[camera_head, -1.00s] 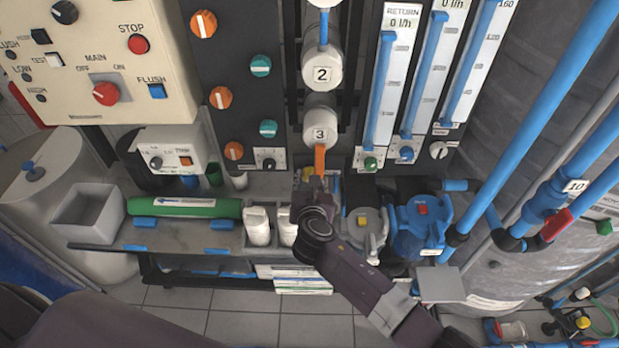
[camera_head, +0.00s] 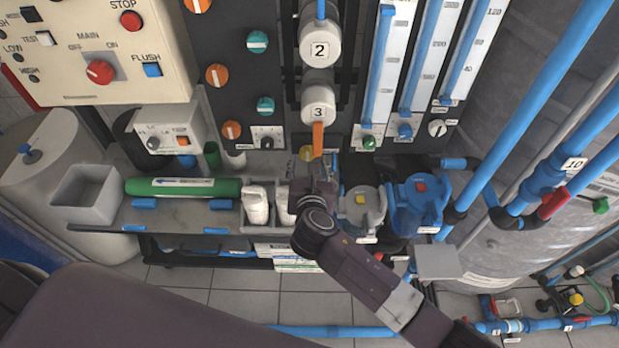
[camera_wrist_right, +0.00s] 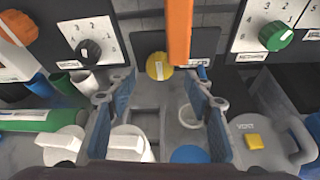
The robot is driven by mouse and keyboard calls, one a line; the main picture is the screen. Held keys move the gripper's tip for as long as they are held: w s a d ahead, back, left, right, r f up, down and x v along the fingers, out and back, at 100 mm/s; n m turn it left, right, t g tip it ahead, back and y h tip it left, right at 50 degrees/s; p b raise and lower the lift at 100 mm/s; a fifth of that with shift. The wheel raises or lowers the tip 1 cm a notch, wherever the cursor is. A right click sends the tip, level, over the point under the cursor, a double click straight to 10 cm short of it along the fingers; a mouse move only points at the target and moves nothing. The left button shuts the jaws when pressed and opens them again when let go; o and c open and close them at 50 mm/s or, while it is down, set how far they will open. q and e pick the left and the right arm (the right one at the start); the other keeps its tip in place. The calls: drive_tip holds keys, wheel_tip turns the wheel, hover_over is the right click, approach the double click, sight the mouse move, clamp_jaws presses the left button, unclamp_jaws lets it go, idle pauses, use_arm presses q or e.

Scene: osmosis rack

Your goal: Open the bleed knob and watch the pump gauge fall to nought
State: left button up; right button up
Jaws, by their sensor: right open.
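A round yellow knob with a pale bar (camera_wrist_right: 159,66) sits on a dark panel in the right wrist view; I take it as the bleed knob. It also shows in the head view (camera_head: 306,153), just above my gripper. My right gripper (camera_wrist_right: 160,100) is open and empty, its blue-padded fingers apart on either side of the picture below the knob. In the head view the right gripper (camera_head: 315,172) points at the panel's foot. An orange pipe (camera_wrist_right: 179,32) hangs beside the knob. I cannot make out the pump gauge. My left gripper is not in view.
A grey vent lid with a yellow button (camera_wrist_right: 254,141) stands right of the fingers, and white bottles (camera_wrist_right: 128,143) stand left. A green cylinder (camera_head: 183,187) lies on the shelf. A blue pump-like housing (camera_head: 420,202) and blue pipes crowd the right.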

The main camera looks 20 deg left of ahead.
drive_tip(key=v, duration=0.7)
drive_tip(key=shift+s, duration=0.25)
drive_tip(key=shift+d+r, duration=0.15)
drive_tip(key=w+d+r+p, duration=0.1)
drive_tip(key=d+r+p, duration=0.2)
drive_tip(key=r+p, duration=0.3)
drive_tip(key=p, duration=0.3)
drive_tip(key=shift+d+r+p, duration=0.35)
drive_tip(key=shift+d+r, duration=0.05)
drive_tip(key=s+d+p, duration=0.3)
drive_tip(key=s, duration=0.8)
drive_tip(key=shift+s+p, duration=0.25)
drive_tip(key=shift+p, duration=0.1)
